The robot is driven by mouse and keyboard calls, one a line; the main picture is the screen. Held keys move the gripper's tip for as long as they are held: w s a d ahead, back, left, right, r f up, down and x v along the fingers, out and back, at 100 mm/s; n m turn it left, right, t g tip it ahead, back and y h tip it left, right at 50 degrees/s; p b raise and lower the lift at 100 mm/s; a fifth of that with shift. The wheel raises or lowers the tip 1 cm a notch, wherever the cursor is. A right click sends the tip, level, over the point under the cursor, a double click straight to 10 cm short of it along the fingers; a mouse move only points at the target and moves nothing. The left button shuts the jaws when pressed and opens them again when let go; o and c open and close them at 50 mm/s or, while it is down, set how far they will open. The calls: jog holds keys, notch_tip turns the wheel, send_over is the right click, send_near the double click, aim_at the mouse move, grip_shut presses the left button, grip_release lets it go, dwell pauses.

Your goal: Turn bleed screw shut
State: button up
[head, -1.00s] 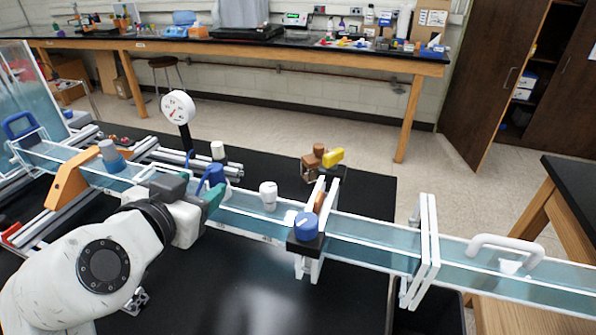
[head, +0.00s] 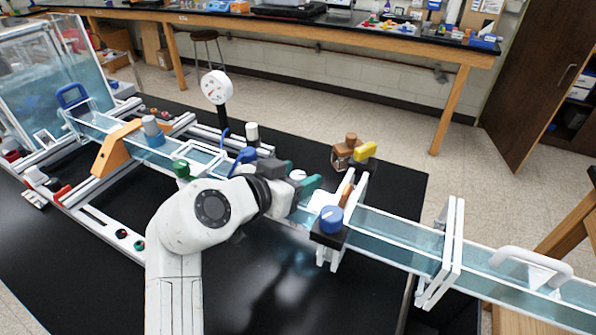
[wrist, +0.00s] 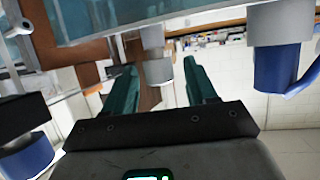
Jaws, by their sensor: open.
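My gripper (head: 316,192) is open, its teal fingers spread beside the clear water channel (head: 395,240). A small pale knob (head: 298,175), likely the bleed screw, shows just behind the fingers in the head view, mostly hidden by my gripper. In the wrist view my gripper (wrist: 159,64) has a grey-white stepped knob (wrist: 158,70) in line with the gap between its fingers. I see no grip on it, and cannot tell how deep it sits between them. The screw's turn angle cannot be read.
A blue knob on a black block (head: 331,220) stands close right of my gripper. A brown fitting with a yellow handle (head: 365,152) is behind it. A round gauge (head: 215,87) and a green knob (head: 181,168) are to the left. The black table front (head: 290,290) is clear.

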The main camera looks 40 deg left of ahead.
jog(key=shift+w+f, duration=0.2)
jog(key=shift+w, duration=0.15)
jog(key=c, duration=1)
